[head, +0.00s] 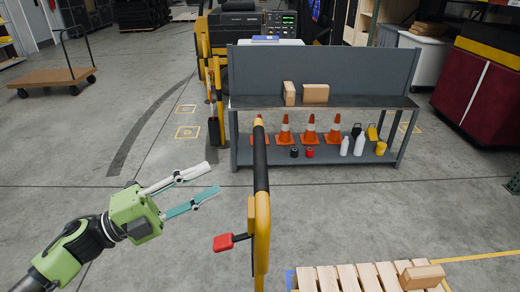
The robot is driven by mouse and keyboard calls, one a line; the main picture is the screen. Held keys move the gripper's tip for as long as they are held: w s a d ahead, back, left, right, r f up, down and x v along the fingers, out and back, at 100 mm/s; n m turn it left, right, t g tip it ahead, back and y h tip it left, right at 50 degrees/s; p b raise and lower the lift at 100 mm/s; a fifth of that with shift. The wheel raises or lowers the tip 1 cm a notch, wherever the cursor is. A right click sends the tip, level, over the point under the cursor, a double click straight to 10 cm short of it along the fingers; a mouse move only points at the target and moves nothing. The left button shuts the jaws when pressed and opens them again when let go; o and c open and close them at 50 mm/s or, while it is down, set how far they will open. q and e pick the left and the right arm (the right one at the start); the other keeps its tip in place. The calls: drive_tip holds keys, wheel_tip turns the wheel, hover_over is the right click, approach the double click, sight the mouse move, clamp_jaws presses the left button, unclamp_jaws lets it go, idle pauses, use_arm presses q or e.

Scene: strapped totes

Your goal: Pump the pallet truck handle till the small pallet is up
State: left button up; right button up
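The pallet truck handle (261,215) stands upright at the middle of the head view, yellow with a black grip on its upper part. A red lever or pedal (223,242) sticks out to its left. My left gripper (211,178) is left of the handle, its two fingers spread and pointing toward it, with nothing between them. A gap shows between the fingertips and the handle. The small wooden pallet (345,279) is at the bottom right, cut off by the picture edge, so its height above the floor cannot be told. My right gripper is not in view.
A cardboard box (422,277) sits on the pallet. Behind the handle stands a grey workbench (322,72) with boxes, orange cones (309,130) and bottles. A wooden cart (50,77) is at the far left. The floor on the left is mostly clear.

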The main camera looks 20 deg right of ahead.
sight(260, 156)
use_arm(q)
drive_tip(key=p+x, duration=0.4)
drive_tip(key=x, duration=0.8)
drive_tip(key=shift+w+d+r, duration=0.1)
drive_tip(key=shift+r, duration=0.05)
drive_tip(key=shift+w+d+p, duration=0.1)
drive_tip(key=shift+d+p, duration=0.2)
drive_tip(key=shift+d, duration=0.25)
drive_tip(key=shift+a, duration=0.1)
clamp_jaws()
